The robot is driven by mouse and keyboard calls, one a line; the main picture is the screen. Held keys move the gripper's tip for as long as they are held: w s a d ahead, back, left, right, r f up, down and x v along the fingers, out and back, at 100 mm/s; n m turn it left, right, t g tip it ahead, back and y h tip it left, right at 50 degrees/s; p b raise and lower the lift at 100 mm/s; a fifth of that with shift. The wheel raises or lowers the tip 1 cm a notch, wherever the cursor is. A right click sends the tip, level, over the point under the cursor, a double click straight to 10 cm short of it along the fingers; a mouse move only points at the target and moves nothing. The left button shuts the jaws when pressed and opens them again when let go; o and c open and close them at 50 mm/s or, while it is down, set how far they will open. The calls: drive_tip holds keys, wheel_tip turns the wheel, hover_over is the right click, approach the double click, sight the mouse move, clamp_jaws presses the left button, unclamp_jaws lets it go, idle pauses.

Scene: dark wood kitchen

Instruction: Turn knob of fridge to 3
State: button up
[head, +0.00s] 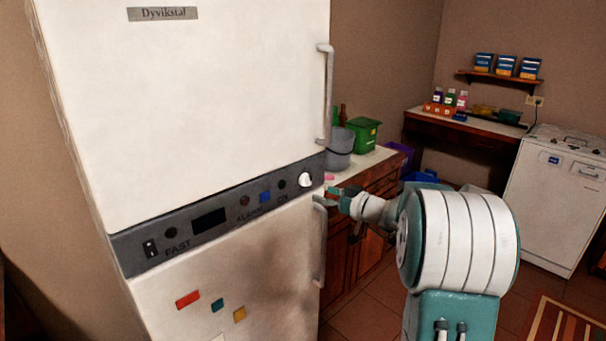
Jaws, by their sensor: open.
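The white fridge (230,110) stands at the left, with a dark control panel (190,232) across its middle. The white round knob (305,180) is at the panel's right end. The number it points to is too small to read. My gripper (328,192) is just right of the knob, near the fridge's edge, and appears apart from it. My gripper is open and empty. My arm reaches in from the lower right.
Fridge handles (327,95) stick out above and below the panel, close to my gripper. A counter (372,162) with a grey bucket (339,146) and green bin (364,134) stands behind. A white appliance (552,200) stands at right.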

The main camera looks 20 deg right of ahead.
sight(310, 178)
drive_tip(key=w+d+t+h, duration=0.2)
drive_tip(key=d, duration=0.2)
drive_tip(key=shift+y, duration=0.3)
drive_tip(key=x, duration=0.6)
drive_tip(key=f+x, duration=0.1)
drive_tip(key=x, duration=0.3)
drive_tip(key=shift+w, duration=0.15)
clamp_jaws()
